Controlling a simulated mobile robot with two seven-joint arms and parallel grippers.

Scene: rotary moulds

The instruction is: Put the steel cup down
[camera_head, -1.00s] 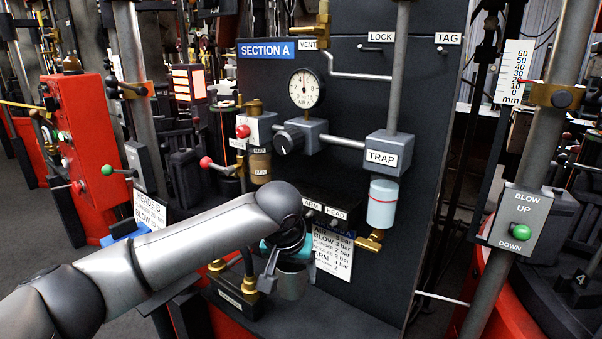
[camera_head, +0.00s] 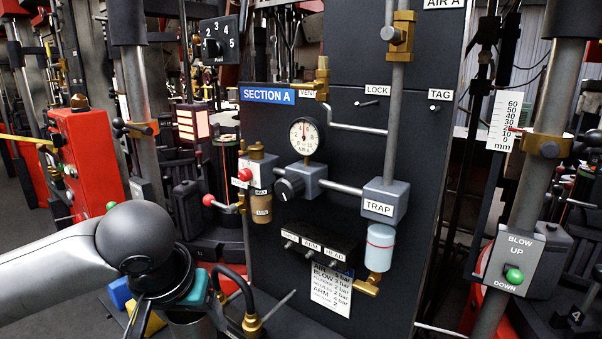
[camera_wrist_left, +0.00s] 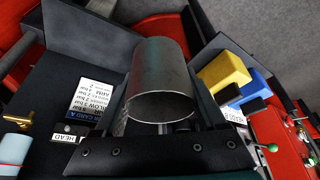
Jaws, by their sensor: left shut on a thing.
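The steel cup (camera_wrist_left: 160,75) is a grey metal cylinder, held between the two dark fingers of my left gripper (camera_wrist_left: 163,100) in the left wrist view. The gripper is shut on it, and the cup's round rim faces the camera. In the head view the left gripper (camera_head: 160,312) is at the lower left, mostly hidden behind my wrist. Only a small grey part of the cup (camera_head: 190,323) shows there, at the bottom edge. I cannot tell whether the cup touches a surface. My right gripper is not in view.
A yellow block (camera_wrist_left: 222,71) and a blue block (camera_wrist_left: 256,88) lie beside the cup in the wrist view. The dark Section A panel (camera_head: 345,105) stands to the right, with a trap bowl (camera_head: 380,246) and brass fittings. A black hose (camera_head: 238,277) curves close to my gripper.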

